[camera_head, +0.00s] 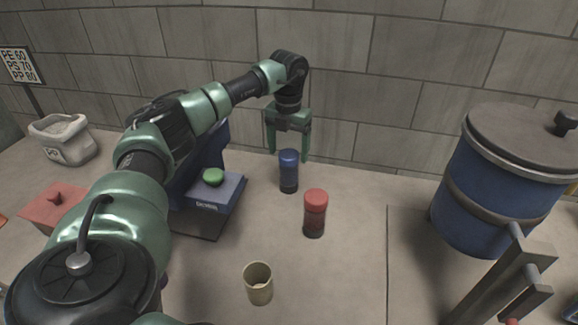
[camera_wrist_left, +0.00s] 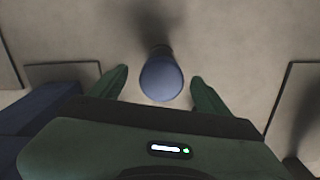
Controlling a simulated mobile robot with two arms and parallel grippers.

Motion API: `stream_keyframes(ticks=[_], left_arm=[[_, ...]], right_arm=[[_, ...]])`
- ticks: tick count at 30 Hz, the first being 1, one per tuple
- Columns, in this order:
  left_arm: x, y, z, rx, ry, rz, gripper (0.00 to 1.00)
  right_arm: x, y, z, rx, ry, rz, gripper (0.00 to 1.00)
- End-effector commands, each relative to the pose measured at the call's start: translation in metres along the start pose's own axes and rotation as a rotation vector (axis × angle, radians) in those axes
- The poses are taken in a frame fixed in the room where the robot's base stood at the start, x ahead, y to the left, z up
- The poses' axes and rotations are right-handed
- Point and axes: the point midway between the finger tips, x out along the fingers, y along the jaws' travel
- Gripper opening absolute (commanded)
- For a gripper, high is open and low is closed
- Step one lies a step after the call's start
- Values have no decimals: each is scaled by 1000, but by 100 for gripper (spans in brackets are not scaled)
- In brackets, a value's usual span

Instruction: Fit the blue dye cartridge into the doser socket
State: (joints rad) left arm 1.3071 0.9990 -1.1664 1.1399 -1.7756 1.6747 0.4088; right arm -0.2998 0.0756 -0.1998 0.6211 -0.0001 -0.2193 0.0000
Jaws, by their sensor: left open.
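The blue dye cartridge (camera_head: 289,172) stands upright on the table, with a blue upper part and a dark lower part. My left gripper (camera_head: 288,152) is open above it, fingers pointing down. In the left wrist view the blue cartridge's round top (camera_wrist_left: 161,79) lies between the two open fingers (camera_wrist_left: 160,85), with a gap on each side. A blue doser-like machine (camera_head: 207,190) with a green button stands left of the cartridge, partly hidden behind my left arm. I cannot make out the socket. My right gripper is not in view.
A red cartridge (camera_head: 315,213) stands upright to the right and nearer. A beige cup (camera_head: 258,283) stands at the front. A large blue lidded drum (camera_head: 500,185) is at the right. A white sack (camera_head: 62,139) sits far left, and a block wall (camera_head: 400,60) closes the back.

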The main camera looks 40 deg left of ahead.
Motion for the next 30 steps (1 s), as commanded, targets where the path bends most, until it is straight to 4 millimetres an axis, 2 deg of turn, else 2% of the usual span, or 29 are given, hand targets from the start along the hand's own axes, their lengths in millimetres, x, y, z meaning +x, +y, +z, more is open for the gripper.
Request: stream_keyframes(ticks=[3, 10, 19, 20, 27, 30], left_arm=[[14, -1, -2, 0, 4, 2, 77], [47, -3, -4, 0, 3, 1, 77], [53, -3, -3, 0, -1, 0, 77], [53, -3, -3, 0, -1, 0, 72], [53, -3, -3, 0, -1, 0, 5], [52, -3, -3, 0, -1, 0, 4]], right_arm=[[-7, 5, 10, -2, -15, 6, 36], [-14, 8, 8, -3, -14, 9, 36], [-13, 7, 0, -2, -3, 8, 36], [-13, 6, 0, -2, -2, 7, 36], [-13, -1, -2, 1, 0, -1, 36], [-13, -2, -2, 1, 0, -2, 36]])
